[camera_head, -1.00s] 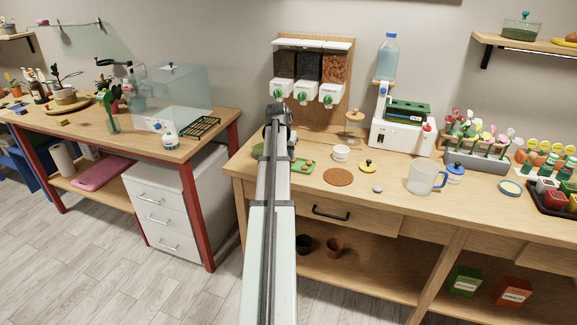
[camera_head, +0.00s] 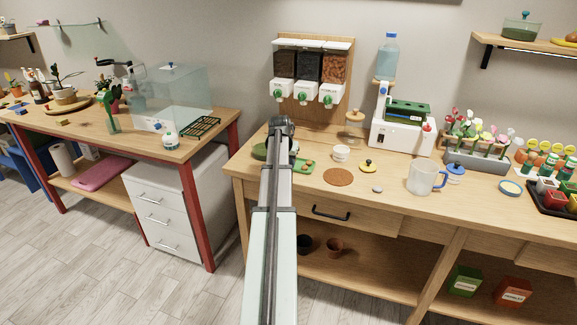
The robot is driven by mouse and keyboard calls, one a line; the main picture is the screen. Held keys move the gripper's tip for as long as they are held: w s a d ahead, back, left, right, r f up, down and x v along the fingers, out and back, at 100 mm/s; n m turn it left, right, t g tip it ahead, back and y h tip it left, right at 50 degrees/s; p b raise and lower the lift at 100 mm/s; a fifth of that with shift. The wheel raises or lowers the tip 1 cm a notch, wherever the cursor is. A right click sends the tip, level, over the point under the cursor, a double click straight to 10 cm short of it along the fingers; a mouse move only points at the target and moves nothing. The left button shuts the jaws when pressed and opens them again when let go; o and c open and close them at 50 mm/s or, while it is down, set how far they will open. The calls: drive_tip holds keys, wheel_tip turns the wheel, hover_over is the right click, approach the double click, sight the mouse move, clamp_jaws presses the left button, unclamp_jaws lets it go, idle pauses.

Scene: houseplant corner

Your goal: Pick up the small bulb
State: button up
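My arm reaches away from the camera over the left end of the right-hand wooden bench, and my gripper (camera_head: 282,124) is at its far end. The gripper is small and dark, seen from behind, so its fingers are hidden. A green tray (camera_head: 309,171) lies on the bench just right of my arm, with small brownish pieces (camera_head: 307,163) on it. These may be bulbs, but they are too small to tell apart. My arm covers the tray's left part.
A dark green dish (camera_head: 259,152) sits left of my arm. A white cup (camera_head: 341,153), a brown round mat (camera_head: 338,177), a yellow lidded item (camera_head: 367,167) and a grey stone (camera_head: 377,189) are to the right. Food dispensers (camera_head: 310,75) hang behind the gripper.

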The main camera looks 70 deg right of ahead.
clamp_jaws()
wheel_tip(320, 180, up, 10)
idle(0.7)
